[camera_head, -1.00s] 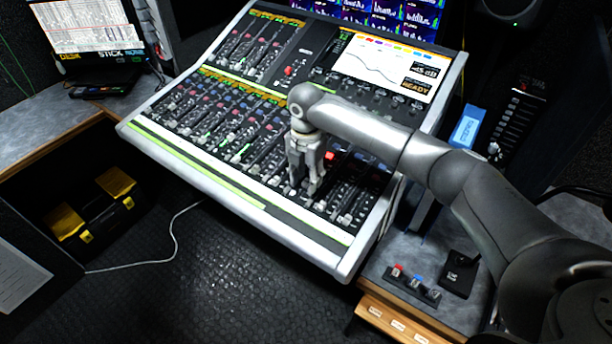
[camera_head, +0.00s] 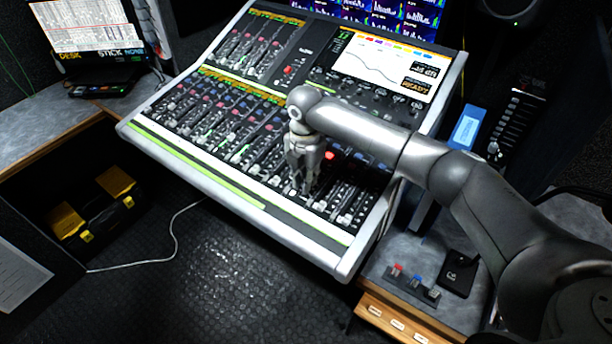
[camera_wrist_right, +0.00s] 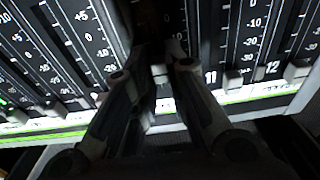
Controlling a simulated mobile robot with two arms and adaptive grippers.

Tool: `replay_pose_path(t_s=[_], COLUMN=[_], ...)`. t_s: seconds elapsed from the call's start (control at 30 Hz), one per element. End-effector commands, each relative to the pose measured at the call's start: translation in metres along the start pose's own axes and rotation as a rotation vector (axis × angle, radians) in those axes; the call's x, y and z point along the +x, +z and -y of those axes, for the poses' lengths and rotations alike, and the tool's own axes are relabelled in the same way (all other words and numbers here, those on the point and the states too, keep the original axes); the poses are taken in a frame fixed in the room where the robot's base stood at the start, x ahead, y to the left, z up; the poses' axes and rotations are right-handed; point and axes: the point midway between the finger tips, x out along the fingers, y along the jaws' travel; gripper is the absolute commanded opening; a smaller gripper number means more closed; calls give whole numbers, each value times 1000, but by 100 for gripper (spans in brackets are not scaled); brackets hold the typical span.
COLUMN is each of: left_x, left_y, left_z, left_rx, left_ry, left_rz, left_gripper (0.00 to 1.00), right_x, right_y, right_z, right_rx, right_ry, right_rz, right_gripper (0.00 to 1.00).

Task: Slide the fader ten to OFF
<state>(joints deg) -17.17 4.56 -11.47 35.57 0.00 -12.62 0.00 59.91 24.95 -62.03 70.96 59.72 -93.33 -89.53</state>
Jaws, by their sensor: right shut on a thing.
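The mixing console (camera_head: 345,262) stands tilted in the middle of the head view, with rows of faders. My right gripper (camera_head: 302,190) reaches down onto the right part of its lower fader row. In the right wrist view the fingers of my right gripper (camera_wrist_right: 162,62) are shut around a small pale fader cap, fader ten (camera_wrist_right: 160,72), just left of the strip marked 11. The fingers and shadow hide most of its track and its number. My left gripper is not in view.
Neighbouring fader caps, such as fader eleven (camera_wrist_right: 238,82) and fader twelve (camera_wrist_right: 297,70), sit close on the right. The console's front edge has a yellow-green strip (camera_head: 215,182). A small button box (camera_head: 414,284) stands on the side desk to the right.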

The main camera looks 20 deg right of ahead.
Motion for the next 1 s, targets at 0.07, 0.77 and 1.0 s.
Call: replay_pose_path(t_s=[0.07,0.77,1.0], left_x=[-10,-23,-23], left_y=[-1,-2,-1], left_z=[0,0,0], left_rx=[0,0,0], left_ry=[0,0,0], left_rz=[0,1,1], left_gripper=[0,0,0], right_x=[-1,6,6], right_y=[-12,-38,-36], right_z=[0,0,0], right_rx=[-6,-4,-2], right_ry=[-3,-2,-1], right_rz=[-3,-6,-4], right_gripper=[0,36,36])
